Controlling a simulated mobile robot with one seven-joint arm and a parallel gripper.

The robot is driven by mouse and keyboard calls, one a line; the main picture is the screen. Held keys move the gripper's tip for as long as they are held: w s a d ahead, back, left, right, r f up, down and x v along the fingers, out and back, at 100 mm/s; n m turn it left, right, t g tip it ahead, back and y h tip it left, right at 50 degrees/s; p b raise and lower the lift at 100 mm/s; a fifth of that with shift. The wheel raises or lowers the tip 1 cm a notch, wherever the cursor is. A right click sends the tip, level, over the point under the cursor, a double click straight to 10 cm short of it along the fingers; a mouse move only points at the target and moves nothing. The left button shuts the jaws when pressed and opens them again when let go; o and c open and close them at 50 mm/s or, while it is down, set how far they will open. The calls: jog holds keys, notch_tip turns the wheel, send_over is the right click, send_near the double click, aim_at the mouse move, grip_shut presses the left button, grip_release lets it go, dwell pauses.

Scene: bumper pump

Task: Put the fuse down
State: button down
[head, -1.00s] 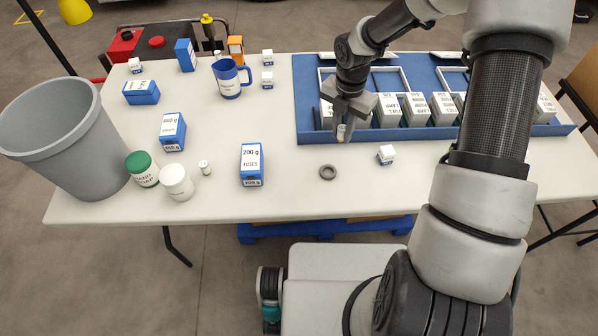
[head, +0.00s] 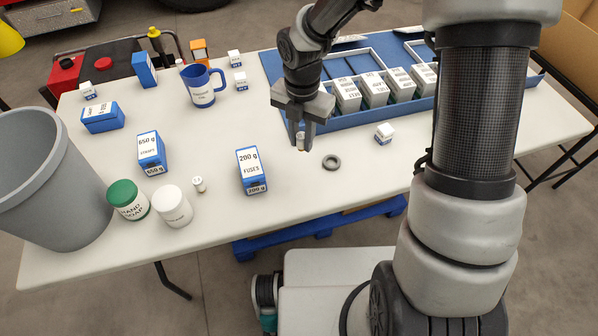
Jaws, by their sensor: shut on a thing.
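My gripper (head: 301,140) is shut on a small, pale cylindrical fuse (head: 301,144). The fuse points downward and only its lower part shows below the fingers. It is over the white table (head: 290,205), just in front of the blue tray's front left corner; I cannot tell how high it is above the top. A second, similar small cylinder (head: 199,184) stands on the table beside the white jar.
A dark ring (head: 331,162) and a small white-blue box (head: 384,134) lie near the front right. The blue tray (head: 440,98) holds several white boxes. A blue mug (head: 203,88), jars (head: 128,199) and a grey bin (head: 50,180) are left. Bare table lies between FUSES box and ring.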

aim_at(302, 171)
notch_tip(302, 171, down, 10)
jog(key=shift+r+b, duration=0.1)
jog(key=shift+b, duration=1)
jog(key=shift+f, duration=0.2)
jog(key=c, duration=1.6)
grip_release()
